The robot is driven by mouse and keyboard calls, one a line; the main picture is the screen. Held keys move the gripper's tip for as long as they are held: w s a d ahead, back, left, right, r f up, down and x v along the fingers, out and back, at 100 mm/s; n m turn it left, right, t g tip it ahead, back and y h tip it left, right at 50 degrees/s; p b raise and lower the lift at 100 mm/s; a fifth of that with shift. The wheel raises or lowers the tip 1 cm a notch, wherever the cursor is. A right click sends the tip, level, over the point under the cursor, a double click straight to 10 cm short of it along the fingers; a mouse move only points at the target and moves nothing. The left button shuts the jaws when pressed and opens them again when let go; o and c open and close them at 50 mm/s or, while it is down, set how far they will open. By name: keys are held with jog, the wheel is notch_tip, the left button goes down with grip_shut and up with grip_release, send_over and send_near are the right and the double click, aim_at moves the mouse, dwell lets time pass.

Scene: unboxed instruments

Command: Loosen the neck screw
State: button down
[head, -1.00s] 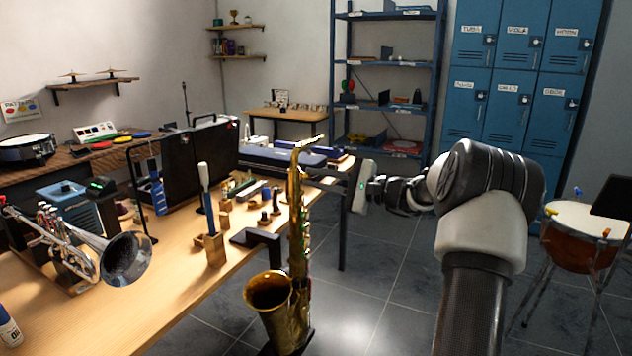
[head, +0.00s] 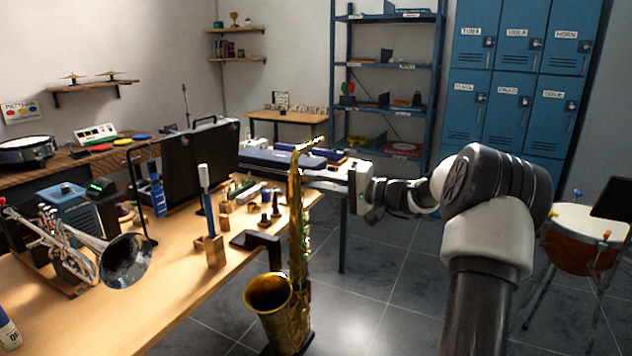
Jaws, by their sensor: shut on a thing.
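A brass saxophone (head: 298,235) stands upright in front of the table's edge, its bell (head: 270,294) low and facing left. Its curved neck (head: 300,153) is at the top. My gripper (head: 308,181) reaches in from the right, with its fingers pointing left at the joint where neck meets body. It is shut on the neck screw, which is too small and covered to make out.
The wooden table (head: 195,285) on the left holds a trumpet (head: 110,258), a black case (head: 195,160), a wooden holder with a blue-handled tool (head: 208,215) and small parts. A drum (head: 580,235) stands at right. Tiled floor between is clear.

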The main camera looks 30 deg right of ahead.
jog(key=shift+n, duration=0.3)
dwell(0.4)
jog(key=c, duration=1.7)
grip_release()
jog(key=shift+o, duration=0.2)
jog(key=p+v, duration=0.2)
jog(key=v, duration=1.5)
jog(key=shift+s+d+p, duration=0.2)
jog(key=shift+p, duration=0.2)
jog(key=shift+f, duration=0.1)
